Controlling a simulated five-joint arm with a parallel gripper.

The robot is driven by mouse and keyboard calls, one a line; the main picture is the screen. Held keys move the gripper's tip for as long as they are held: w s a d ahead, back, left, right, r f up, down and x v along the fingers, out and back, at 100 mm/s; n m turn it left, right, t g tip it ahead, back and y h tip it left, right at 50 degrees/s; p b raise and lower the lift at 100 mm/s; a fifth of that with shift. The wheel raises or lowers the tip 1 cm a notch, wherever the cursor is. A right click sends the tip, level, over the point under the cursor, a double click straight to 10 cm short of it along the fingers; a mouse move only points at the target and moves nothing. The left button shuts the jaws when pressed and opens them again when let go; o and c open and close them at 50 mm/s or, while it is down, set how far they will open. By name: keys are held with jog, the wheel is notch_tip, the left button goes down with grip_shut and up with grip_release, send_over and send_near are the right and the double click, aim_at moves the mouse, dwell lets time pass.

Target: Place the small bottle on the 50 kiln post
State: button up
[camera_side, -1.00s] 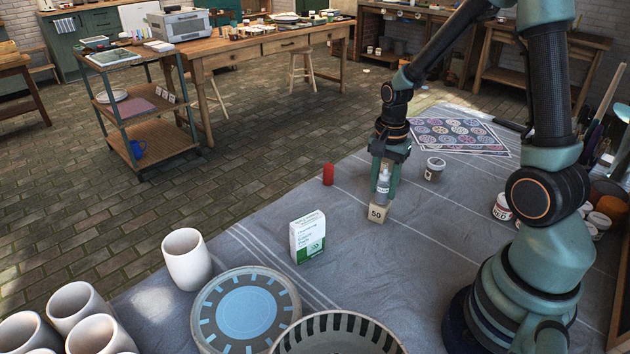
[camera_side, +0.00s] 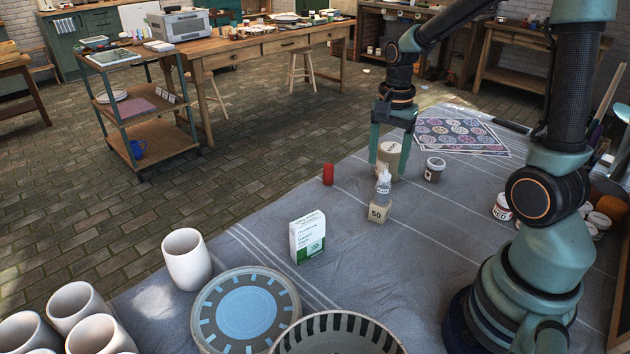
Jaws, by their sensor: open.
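The small bottle (camera_side: 383,188), pale with a white nozzle, stands upright on top of the 50 kiln post (camera_side: 378,213). The post is a small beige block marked "50" on the grey cloth. My gripper (camera_side: 389,165) is open behind the bottle, with its fingers apart and clear of it. A cream cylindrical object (camera_side: 389,160) shows between the fingers; I cannot tell whether they touch it.
A red cylinder (camera_side: 328,174) stands to the left, and a small jar (camera_side: 434,169) to the right. A white and green box (camera_side: 308,238) is nearer the front. A patterned sheet (camera_side: 455,135) lies behind. Cups, a plate (camera_side: 207,334) and a bowl (camera_side: 285,345) fill the front left.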

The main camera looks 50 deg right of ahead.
notch_tip(320, 180, up, 4)
jog(key=shift+a+r, duration=0.25)
jog(key=shift+r, duration=0.3)
jog(key=s+a+r+n+t, duration=0.2)
jog(key=a+r+n, duration=0.1)
jog(key=a+n, duration=0.3)
jog(key=s+a+r+n+t, duration=0.2)
jog(key=a+n, duration=0.4)
jog(key=n, duration=0.4)
jog(key=shift+r+t, duration=0.4)
jog(key=shift+t, duration=0.4)
